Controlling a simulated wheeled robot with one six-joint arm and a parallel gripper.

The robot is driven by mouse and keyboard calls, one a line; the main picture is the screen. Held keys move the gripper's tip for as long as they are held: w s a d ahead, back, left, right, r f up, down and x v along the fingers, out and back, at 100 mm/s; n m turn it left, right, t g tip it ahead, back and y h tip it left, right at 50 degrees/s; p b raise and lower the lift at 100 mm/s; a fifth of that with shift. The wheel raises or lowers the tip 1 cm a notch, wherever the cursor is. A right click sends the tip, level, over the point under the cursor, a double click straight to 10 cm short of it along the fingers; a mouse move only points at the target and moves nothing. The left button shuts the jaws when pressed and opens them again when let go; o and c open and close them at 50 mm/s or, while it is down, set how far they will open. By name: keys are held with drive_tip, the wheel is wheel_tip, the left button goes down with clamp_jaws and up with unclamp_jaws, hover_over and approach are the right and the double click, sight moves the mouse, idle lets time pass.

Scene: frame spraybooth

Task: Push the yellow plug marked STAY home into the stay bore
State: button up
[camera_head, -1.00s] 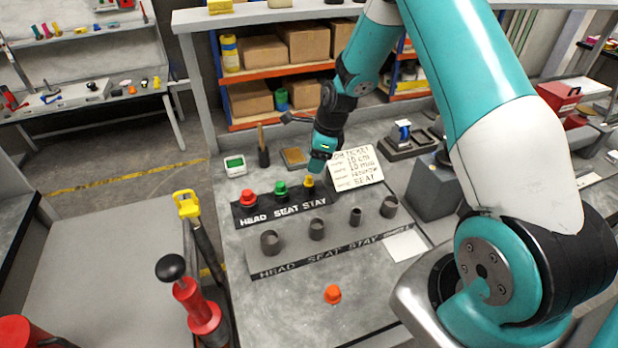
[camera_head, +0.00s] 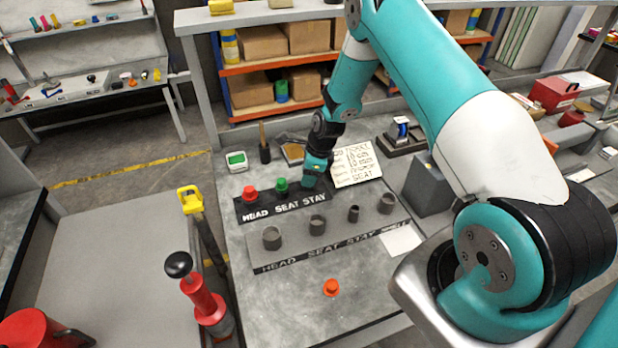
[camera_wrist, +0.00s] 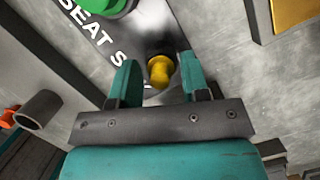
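The yellow plug (camera_wrist: 160,72) stands at the STAY label of the black strip (camera_head: 240,213) and shows between my gripper's fingers in the wrist view. My gripper (camera_wrist: 156,80) is open, with a gap on each side of the plug. In the head view my gripper (camera_head: 312,186) points down over the strip's right end and hides the plug. The grey bore block (camera_head: 300,245) lies in front, with several upright grey sockets. The narrower third socket (camera_head: 353,214) is above the STAY lettering and looks empty.
A green plug (camera_head: 281,186) and a red plug (camera_head: 250,194) stand left of my gripper on the strip. An orange plug (camera_head: 331,288) lies on the front bench. A written card (camera_head: 357,166) stands behind right. A grey block (camera_head: 428,185) stands right.

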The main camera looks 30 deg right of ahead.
drive_tip(key=c, duration=0.6)
drive_tip(key=shift+r, duration=0.15)
